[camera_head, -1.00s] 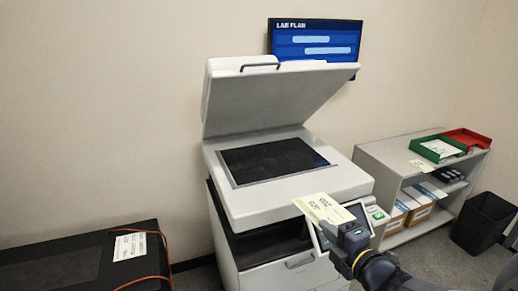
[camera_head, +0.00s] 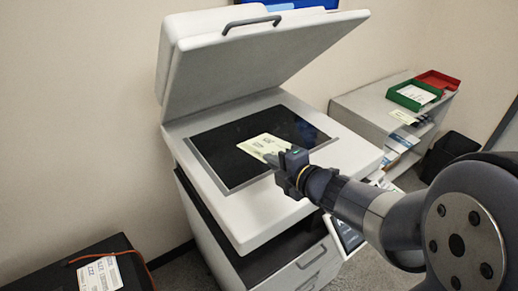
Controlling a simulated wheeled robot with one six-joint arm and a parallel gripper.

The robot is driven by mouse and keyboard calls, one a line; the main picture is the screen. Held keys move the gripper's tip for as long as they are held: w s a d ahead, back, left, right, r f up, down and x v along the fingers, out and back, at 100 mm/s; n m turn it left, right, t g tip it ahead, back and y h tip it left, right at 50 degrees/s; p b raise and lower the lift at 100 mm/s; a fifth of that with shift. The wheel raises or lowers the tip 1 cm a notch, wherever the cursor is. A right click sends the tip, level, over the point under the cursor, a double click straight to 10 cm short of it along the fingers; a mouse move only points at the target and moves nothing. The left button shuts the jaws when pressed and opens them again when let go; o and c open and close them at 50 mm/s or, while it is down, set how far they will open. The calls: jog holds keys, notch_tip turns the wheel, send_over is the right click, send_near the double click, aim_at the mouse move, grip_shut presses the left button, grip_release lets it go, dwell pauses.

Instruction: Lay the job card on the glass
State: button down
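The job card (camera_head: 262,146) is a pale yellow-green sheet with print on it. It is over the dark glass (camera_head: 220,157) of the copier, right of the glass's middle. I cannot tell whether it touches the glass. My gripper (camera_head: 274,160) reaches in from the right and is shut on the card's near right edge. The fingertips are small and partly hidden by the gripper body. The copier lid (camera_head: 250,62) stands raised above the glass.
A low shelf (camera_head: 365,115) with a green tray (camera_head: 413,97) and a red tray (camera_head: 438,79) stands right. A black bin (camera_head: 450,150) is beside it. A dark case (camera_head: 50,284) with a paper label (camera_head: 99,274) is at lower left.

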jog(key=w+a+f+b, duration=0.1)
jog(key=f, duration=0.1)
jog(key=w+a+f+b, duration=0.1)
jog(key=w+f+b, duration=0.1)
jog(key=w+a+f+b, duration=0.1)
jog(key=w+b, duration=0.1)
jog(key=shift+a+f, duration=0.2)
jog(key=shift+f, duration=0.2)
jog(key=shift+w+a+f+b, duration=0.35)
jog(key=shift+w+f+b, duration=0.2)
jog(key=shift+f+b, duration=0.3)
jog(key=shift+w+a+f+b, duration=0.35)
jog(key=shift+w+f+b, duration=0.15)
jog(key=shift+f+b, duration=0.35)
jog(key=shift+w+a+f+b, duration=0.35)
jog(key=shift+w+f+b, duration=0.2)
jog(key=shift+f+b, duration=0.3)
jog(key=c, duration=2.2)
grip_release()
jog(key=c, duration=1.7)
grip_release()
jog(key=o, duration=0.6)
jog(key=shift+c, duration=0.2)
jog(key=v, duration=1)
jog(key=shift+s+d+r+p, duration=0.1)
jog(key=shift+s+d+p, duration=0.1)
jog(key=shift+s+p, duration=0.2)
